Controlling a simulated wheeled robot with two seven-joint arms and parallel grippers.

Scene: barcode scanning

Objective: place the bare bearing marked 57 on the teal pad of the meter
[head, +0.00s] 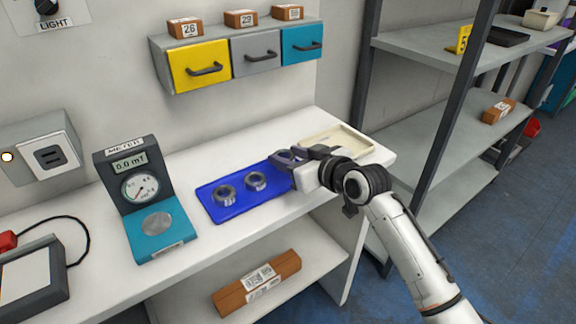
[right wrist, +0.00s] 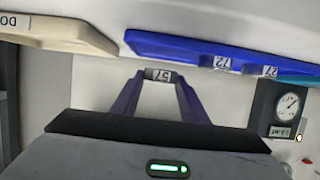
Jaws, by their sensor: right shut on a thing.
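My right gripper (head: 288,158) is shut on a bearing at the back right of the blue mat (head: 241,204). In the right wrist view, the label of the held bearing (right wrist: 160,74) reads 57 and sits between the fingertips; in the head view the gripper mostly hides it. The meter (head: 129,166) stands left of the mat and reads 0.0 mT. Its teal pad (head: 175,240) has a round grey disc on top and no bearing. The meter also shows at the right of the right wrist view (right wrist: 266,106). My left gripper is out of view.
Two other bearings (head: 225,195) (head: 256,181) stay on the blue mat. A cream tray (head: 364,156) lies behind my right gripper. Coloured drawers (head: 200,70) hang on the wall above. A black device (head: 35,285) with a cable is at the front left.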

